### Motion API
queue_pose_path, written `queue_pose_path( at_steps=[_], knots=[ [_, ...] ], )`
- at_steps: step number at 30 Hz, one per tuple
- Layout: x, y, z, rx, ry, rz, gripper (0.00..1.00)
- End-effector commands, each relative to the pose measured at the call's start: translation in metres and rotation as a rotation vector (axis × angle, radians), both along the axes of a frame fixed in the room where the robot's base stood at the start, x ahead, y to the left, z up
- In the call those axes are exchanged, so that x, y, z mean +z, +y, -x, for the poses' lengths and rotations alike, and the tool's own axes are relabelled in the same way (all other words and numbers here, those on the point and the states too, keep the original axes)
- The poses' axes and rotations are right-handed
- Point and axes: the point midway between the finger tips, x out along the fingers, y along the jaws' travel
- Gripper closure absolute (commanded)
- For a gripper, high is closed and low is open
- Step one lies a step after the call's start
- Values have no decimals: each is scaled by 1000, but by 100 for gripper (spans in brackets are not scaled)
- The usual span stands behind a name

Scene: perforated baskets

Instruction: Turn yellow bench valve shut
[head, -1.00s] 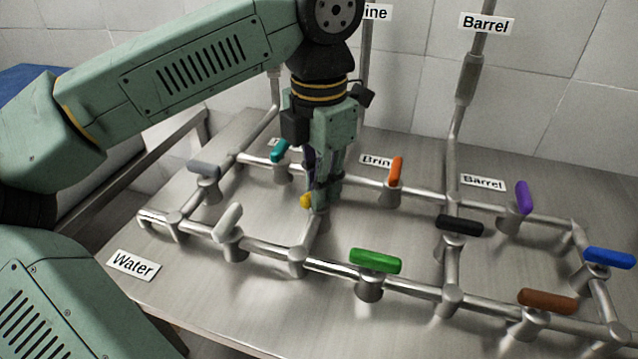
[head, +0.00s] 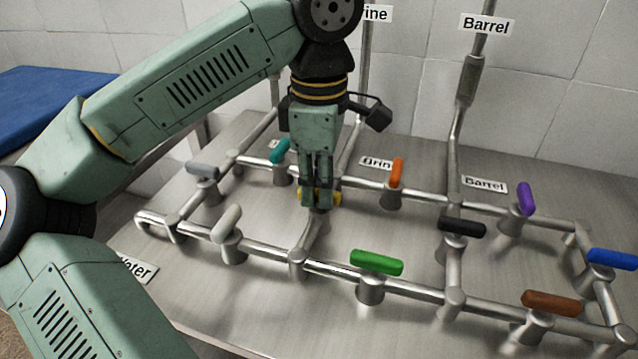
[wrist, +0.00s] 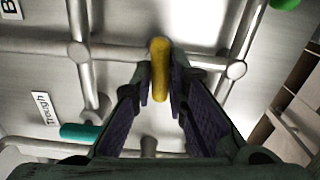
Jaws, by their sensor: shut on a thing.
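The yellow valve handle (head: 333,198) sits on a short pipe in the middle of the bench pipework. My gripper (head: 318,200) points down at it, its fingers hiding the handle's middle in the head view. In the wrist view the yellow handle (wrist: 160,62) lies between the two fingers of my gripper (wrist: 161,92), which are shut on its near part. The handle lies roughly crosswise to the pipe under it (wrist: 115,52). The valve's body is mostly hidden.
Close by are a teal handle (head: 280,151), an orange handle (head: 397,173), a white handle (head: 227,222) and a green handle (head: 376,262). A black handle (head: 462,226) is farther right. An upright pipe (head: 467,80) rises behind. Bare bench lies between the pipes.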

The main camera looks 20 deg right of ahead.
Motion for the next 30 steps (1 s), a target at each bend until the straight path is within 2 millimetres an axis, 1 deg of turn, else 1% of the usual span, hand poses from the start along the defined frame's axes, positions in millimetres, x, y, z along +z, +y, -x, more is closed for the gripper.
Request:
queue_pose_path(
  at_steps=[3, 9, 25, 26, 30],
  knots=[
    [0, 0, 0, -55, 0, 0, 100],
    [0, 0, 0, -110, -1, 0, 100],
    [0, 0, 0, -130, 0, 0, 100],
    [0, 0, 0, -130, 0, 0, 84],
    [0, 0, 0, -129, 0, 0, 75]
  ],
)
